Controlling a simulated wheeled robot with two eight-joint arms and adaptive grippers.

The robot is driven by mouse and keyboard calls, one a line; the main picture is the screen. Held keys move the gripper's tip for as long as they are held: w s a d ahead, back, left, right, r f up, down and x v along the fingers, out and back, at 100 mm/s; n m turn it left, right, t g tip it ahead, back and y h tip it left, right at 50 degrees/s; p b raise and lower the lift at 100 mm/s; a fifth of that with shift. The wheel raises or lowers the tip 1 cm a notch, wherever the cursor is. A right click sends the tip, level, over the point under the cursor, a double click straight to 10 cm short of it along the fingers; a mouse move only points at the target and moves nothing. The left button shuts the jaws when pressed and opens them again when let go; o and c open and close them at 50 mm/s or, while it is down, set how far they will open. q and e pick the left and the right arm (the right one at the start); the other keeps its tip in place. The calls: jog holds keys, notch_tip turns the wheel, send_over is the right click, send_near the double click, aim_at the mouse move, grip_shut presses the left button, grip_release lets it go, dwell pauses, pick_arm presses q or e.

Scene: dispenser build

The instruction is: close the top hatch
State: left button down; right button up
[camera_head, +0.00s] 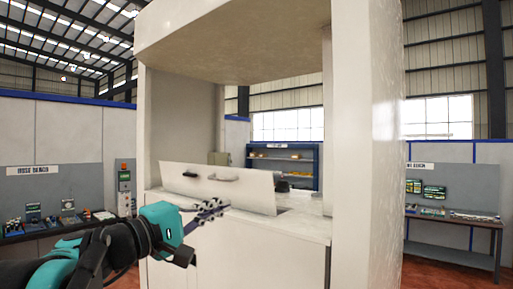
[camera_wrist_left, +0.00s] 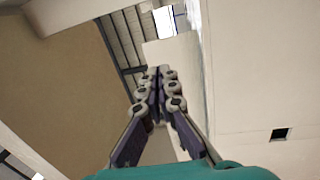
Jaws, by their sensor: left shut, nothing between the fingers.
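The hatch (camera_head: 245,190) is a white flat panel with a dark handle and a grey handle. It stands raised and tilted over the counter of the white dispenser (camera_head: 365,150), so it is open. A dark gap shows by its lower right corner. My left gripper (camera_head: 218,207) is shut and empty, in front of the panel's lower part in the head view. I cannot tell whether it touches the panel. In the left wrist view the shut fingers (camera_wrist_left: 158,82) point toward a pale panel, which I cannot identify for certain. My right gripper is out of view.
The dispenser's thick right post (camera_head: 365,200) and its overhead top (camera_head: 230,45) frame the opening. The counter (camera_head: 300,224) is bare to the right of the hatch. Workbenches (camera_head: 455,222) and a blue shelf (camera_head: 284,147) stand farther back.

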pick_arm(q)
notch_tip(320, 180, up, 3)
jog(key=a, duration=0.1)
send_near(266, 172)
jog(key=shift+n+t, duration=0.3)
jog(key=shift+t, duration=0.1)
jog(key=p+x, duration=0.1)
jog(key=x, duration=0.1)
jog(key=p+x, duration=0.1)
jog(key=x, duration=0.2)
jog(key=shift+w+d+f, duration=0.15)
jog(key=shift+w+d, duration=0.05)
jog(key=shift+d, duration=0.15)
jog(key=shift+w+d, duration=0.2)
jog(key=shift+d, duration=0.05)
jog(key=shift+w+d, duration=0.1)
jog(key=shift+w, duration=0.2)
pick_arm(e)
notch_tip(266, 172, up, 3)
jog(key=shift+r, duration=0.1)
pick_arm(q)
jog(key=shift+p, duration=0.3)
